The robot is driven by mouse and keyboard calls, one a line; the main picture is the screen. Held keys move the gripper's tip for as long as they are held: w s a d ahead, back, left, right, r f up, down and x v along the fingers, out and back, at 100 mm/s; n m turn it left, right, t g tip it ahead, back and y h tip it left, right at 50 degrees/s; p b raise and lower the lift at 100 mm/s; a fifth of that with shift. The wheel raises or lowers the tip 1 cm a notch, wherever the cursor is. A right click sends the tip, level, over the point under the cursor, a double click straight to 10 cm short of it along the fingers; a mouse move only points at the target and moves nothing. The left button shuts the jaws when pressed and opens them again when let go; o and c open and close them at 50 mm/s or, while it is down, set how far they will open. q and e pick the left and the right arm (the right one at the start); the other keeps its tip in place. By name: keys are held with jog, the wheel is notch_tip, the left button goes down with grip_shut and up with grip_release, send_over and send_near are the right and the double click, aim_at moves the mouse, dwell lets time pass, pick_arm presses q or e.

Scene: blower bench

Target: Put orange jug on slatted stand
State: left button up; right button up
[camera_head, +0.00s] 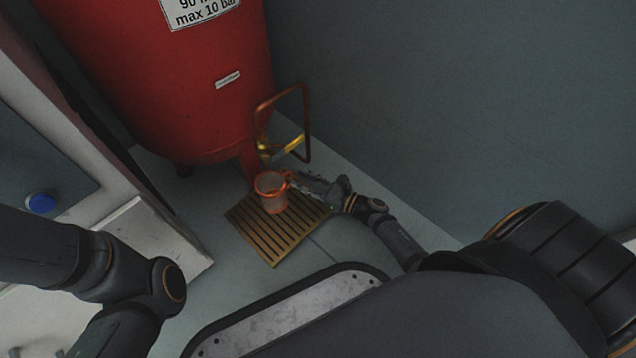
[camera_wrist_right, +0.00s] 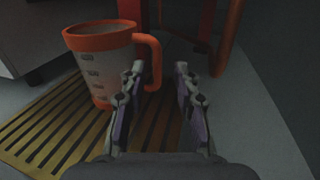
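The orange jug (camera_head: 271,192) stands upright on the slatted stand (camera_head: 272,242), towards its back edge. In the right wrist view the jug (camera_wrist_right: 104,62) is at the upper left, grey-walled with an orange rim and handle, its base over the slats of the stand (camera_wrist_right: 45,130). My right gripper (camera_head: 298,180) is beside the jug on its handle side. In the right wrist view its two fingers (camera_wrist_right: 160,72) are spread with a clear gap. The handle is just beyond the left finger; I cannot tell whether they touch. My left gripper is out of view; only its arm shows.
A large red tank (camera_head: 165,85) stands behind the stand. A copper-coloured pipe loop (camera_head: 308,120) with a yellow-handled valve (camera_head: 294,146) rises close behind the jug. A grey wall is on the right. A pale cabinet with a blue button (camera_head: 41,203) is at left.

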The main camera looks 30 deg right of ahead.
jog(key=p+v, duration=0.2)
jog(key=v, duration=0.5)
jog(key=shift+r, duration=0.2)
jog(key=shift+s+d+f, duration=0.1)
jog(key=shift+s+d, duration=0.1)
jog(key=shift+s, duration=0.05)
